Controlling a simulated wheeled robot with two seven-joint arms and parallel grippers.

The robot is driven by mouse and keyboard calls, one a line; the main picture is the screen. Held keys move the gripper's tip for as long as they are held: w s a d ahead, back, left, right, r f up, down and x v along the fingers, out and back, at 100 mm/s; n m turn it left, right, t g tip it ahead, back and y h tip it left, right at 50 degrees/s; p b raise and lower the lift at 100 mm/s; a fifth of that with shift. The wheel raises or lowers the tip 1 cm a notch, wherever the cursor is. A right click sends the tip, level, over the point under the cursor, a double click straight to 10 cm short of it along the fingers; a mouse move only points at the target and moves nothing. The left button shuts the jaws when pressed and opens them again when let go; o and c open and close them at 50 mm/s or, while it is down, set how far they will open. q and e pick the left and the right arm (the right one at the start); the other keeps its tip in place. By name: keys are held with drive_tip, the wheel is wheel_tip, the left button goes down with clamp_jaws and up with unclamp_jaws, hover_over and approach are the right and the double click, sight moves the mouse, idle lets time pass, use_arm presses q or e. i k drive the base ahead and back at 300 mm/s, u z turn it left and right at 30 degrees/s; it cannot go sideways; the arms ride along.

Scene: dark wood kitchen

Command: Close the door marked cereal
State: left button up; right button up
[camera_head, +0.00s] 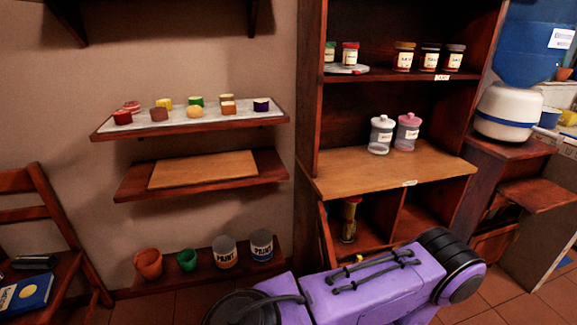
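No door with a readable cereal mark shows. A tall dark wood cabinet (308,100) stands right of centre. Its lower part has two open-fronted compartments. A wood panel (325,243) stands at the left side of the lower left compartment and may be a door standing open; I cannot tell. Small white labels sit on the upper shelf edge (442,77) and on the counter edge (409,183), too small to read. My purple arm hides the cabinet's bottom. Neither gripper is in view.
Glass jars (381,134) stand on the counter. Left are wall shelves with coloured pieces (194,112), then pots and paint cans (224,251) low down. A chair (40,210) stands far left. A water dispenser (507,112) and a wooden flap (537,195) are at right.

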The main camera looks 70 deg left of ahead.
sight(323, 257)
drive_tip(key=u, duration=0.05)
drive_tip(key=k, duration=0.1)
drive_tip(key=u, duration=1.9)
drive_tip(key=i, duration=0.65)
drive_tip(key=u, duration=0.05)
